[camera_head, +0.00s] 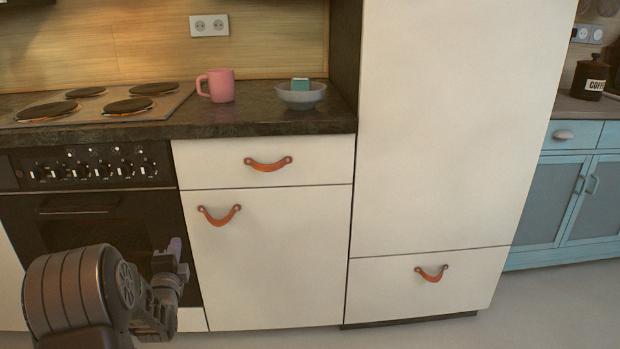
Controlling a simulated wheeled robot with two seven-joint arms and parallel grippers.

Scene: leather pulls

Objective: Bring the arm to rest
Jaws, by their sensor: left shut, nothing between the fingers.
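My left gripper (176,262) is at the lower left, in front of the dark oven (85,228) and left of the cabinet door. It is shut and empty, and it is apart from the leather pulls. My left arm's dark, rounded links come in from the bottom left. The cabinet door (270,265) is shut, with an orange leather pull (220,216) near its upper left. The drawer above (220,160) is shut and has a leather pull (268,164). My right gripper is not in view.
A pink mug (219,86) and a grey bowl (301,96) with a teal block stand on the dark counter (260,122). A tall white cabinet (445,110) has a shut lower drawer (385,290) with a leather pull (432,273). Floor at the lower right is clear.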

